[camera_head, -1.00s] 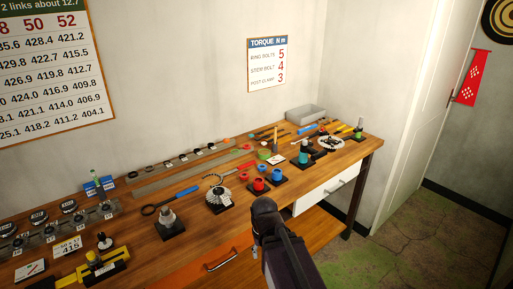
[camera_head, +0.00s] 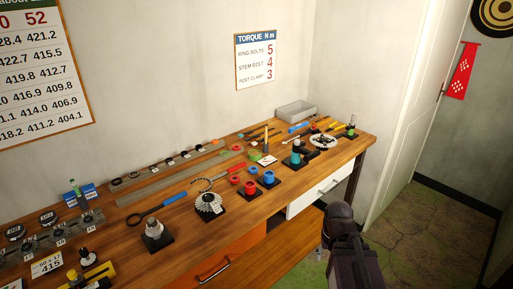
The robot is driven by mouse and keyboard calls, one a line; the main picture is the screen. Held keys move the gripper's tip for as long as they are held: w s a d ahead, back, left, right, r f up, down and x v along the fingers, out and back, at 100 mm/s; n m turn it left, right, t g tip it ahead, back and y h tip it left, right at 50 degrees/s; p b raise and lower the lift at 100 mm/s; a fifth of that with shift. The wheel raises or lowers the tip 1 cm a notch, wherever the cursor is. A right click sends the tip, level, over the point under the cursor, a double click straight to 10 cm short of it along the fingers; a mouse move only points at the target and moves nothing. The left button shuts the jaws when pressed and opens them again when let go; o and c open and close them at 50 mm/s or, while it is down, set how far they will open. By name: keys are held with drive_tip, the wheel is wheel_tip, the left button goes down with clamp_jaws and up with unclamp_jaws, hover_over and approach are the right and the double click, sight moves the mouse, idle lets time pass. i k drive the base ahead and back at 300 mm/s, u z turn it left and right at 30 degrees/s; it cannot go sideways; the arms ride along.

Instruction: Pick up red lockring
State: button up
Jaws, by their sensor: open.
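Two small red ring-shaped parts stand mid-bench: a rear one (camera_head: 236,180) and a front one (camera_head: 251,187), the front one on a dark base. I cannot tell which is the red lockring. Two blue parts (camera_head: 268,177) stand just to their right. My dark arm (camera_head: 345,235) rises at the lower right, in front of the bench and apart from the red parts. A small pale piece at its left edge looks like part of my gripper (camera_head: 318,255); the rest is hidden. I see nothing held.
The wooden bench (camera_head: 125,237) is crowded. A cassette (camera_head: 209,203) and a grey cone-shaped part (camera_head: 154,231) stand left of the red parts. A teal-and-black tool (camera_head: 296,155) and a white-topped disc (camera_head: 323,141) stand to the right. The floor (camera_head: 405,235) right of the bench is clear.

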sight(238, 146)
drive_tip(key=z, duration=1.1)
drive_tip(key=i, duration=1.9)
drive_tip(key=u, duration=1)
